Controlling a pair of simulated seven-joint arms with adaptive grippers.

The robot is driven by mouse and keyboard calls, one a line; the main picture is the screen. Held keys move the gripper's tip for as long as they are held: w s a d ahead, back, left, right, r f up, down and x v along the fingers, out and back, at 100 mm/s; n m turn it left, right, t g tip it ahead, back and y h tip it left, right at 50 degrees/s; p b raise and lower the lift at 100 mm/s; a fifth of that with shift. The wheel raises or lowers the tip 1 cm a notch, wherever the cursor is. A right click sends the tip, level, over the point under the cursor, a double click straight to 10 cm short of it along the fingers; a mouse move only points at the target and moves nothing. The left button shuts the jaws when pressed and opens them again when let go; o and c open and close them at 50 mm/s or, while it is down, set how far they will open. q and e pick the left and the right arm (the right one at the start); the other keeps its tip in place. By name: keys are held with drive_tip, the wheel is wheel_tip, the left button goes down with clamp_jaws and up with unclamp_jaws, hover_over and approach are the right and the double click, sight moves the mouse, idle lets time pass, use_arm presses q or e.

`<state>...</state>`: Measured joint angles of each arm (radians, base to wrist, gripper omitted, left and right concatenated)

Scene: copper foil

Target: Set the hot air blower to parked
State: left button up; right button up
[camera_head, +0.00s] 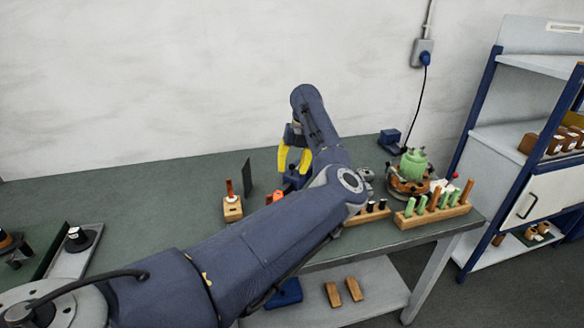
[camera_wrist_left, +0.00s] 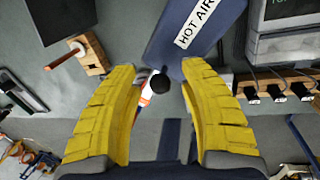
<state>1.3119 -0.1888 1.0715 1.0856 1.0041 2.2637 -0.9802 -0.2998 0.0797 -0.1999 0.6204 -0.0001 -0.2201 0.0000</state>
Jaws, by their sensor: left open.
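In the left wrist view a blue panel labelled HOT AIR (camera_wrist_left: 192,32) lies just beyond my fingers. A round black knob (camera_wrist_left: 160,84) shows between the fingers, with a white and orange piece (camera_wrist_left: 146,93) beside it. My left gripper (camera_wrist_left: 157,68) is open, its yellow fingers on either side of the knob; I cannot tell whether they touch it. In the head view my left gripper (camera_head: 292,158) is over the back middle of the bench, above a small blue part (camera_head: 292,178). My arm hides most of the blower there. My right gripper is not in view.
A wooden block with a rod (camera_head: 232,209) stands left of the gripper, near a dark upright plate (camera_head: 248,177). Right of my arm are a wooden rack of green and brown handles (camera_head: 432,215) and a green-topped device (camera_head: 413,165). The bench's left middle (camera_head: 130,205) is clear.

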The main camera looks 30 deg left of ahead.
use_arm(q)
drive_tip(key=shift+c, duration=0.5)
clamp_jaws()
